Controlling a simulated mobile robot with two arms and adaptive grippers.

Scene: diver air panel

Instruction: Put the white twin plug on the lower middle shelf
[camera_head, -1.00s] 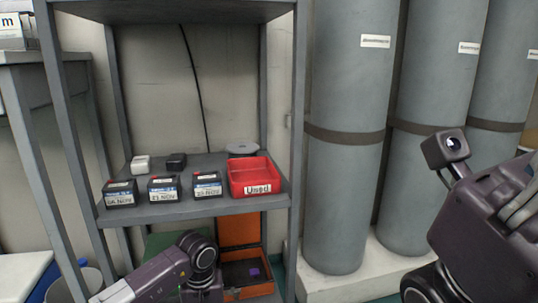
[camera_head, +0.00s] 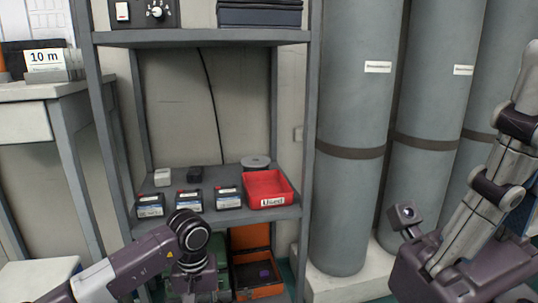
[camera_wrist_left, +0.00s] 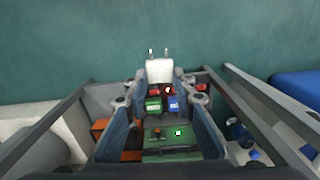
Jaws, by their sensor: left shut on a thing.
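A white plug (camera_wrist_left: 160,70) with two metal pins sits between the fingertips of my left gripper (camera_wrist_left: 160,83) in the left wrist view, pins pointing up in the picture. The gripper is shut on it. In the head view my left forearm and wrist are in front of the rack's lower part; the gripper and plug cannot be made out there. A grey rack shelf (camera_head: 228,218) at mid-height carries several things. My right arm shows at the right, but its gripper fingers are not visible.
On that shelf are several dark labelled boxes (camera_head: 150,205), a red "Used" bin (camera_head: 268,187), a white block (camera_head: 162,177), a black block (camera_head: 195,174) and a grey disc (camera_head: 255,162). An orange case (camera_head: 256,273) lies open below. Grey cylinders (camera_head: 350,130) stand right.

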